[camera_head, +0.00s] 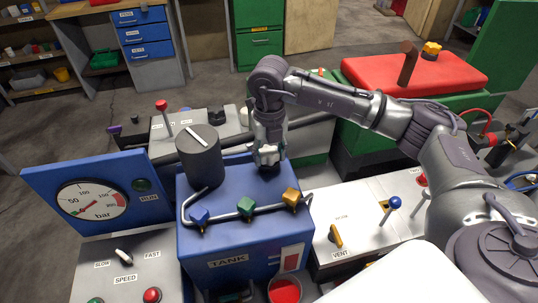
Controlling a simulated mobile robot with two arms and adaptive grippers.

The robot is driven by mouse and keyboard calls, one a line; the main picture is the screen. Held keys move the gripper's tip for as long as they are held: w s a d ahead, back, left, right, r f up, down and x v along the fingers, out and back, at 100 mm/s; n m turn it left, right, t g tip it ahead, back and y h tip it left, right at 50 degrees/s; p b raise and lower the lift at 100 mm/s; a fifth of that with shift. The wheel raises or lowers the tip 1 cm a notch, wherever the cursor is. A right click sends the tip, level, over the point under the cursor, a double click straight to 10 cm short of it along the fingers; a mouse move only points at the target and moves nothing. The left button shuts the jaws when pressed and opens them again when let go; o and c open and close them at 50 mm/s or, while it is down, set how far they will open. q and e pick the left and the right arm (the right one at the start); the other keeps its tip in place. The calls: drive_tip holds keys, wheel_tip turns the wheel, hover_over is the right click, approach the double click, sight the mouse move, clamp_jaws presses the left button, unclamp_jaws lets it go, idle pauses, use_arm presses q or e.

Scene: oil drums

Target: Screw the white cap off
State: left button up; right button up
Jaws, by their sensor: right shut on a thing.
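The blue tank (234,239), labelled TANK, stands in the middle of the view. My right gripper (268,160) points down at the back right of its top. It is shut on a small pale piece, which I take to be the white cap; the fingers hide most of it. A dark round spot shows just under the fingertips on the tank top. My left gripper is not in view.
A dark grey cylinder (201,155) with a white bar stands left of my gripper. A pipe with blue, green and yellow valves (247,206) runs along the tank front. A pressure gauge (91,200) is at left. A red bucket (285,289) stands in front.

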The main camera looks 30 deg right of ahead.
drive_tip(key=n+b, duration=0.2)
drive_tip(key=n, duration=0.1)
drive_tip(key=shift+w+d+f, duration=0.1)
drive_tip(key=shift+f, duration=0.05)
drive_tip(key=n+b, duration=0.1)
drive_tip(key=n, duration=0.1)
drive_tip(key=shift+d+n, duration=0.1)
drive_tip(key=shift+n, duration=0.2)
drive_tip(key=shift+r+n, duration=0.25)
drive_tip(key=shift+n, duration=0.05)
drive_tip(key=n, duration=0.1)
drive_tip(key=n+b, duration=0.1)
drive_tip(key=shift+f+n+b, duration=0.2)
drive_tip(key=shift+n+b, duration=0.1)
drive_tip(key=n+b, duration=0.1)
drive_tip(key=n, duration=0.1)
drive_tip(key=shift+d+n, duration=0.1)
drive_tip(key=shift+n, duration=0.2)
drive_tip(key=shift+r+n, duration=0.2)
drive_tip(key=shift+n, duration=0.4)
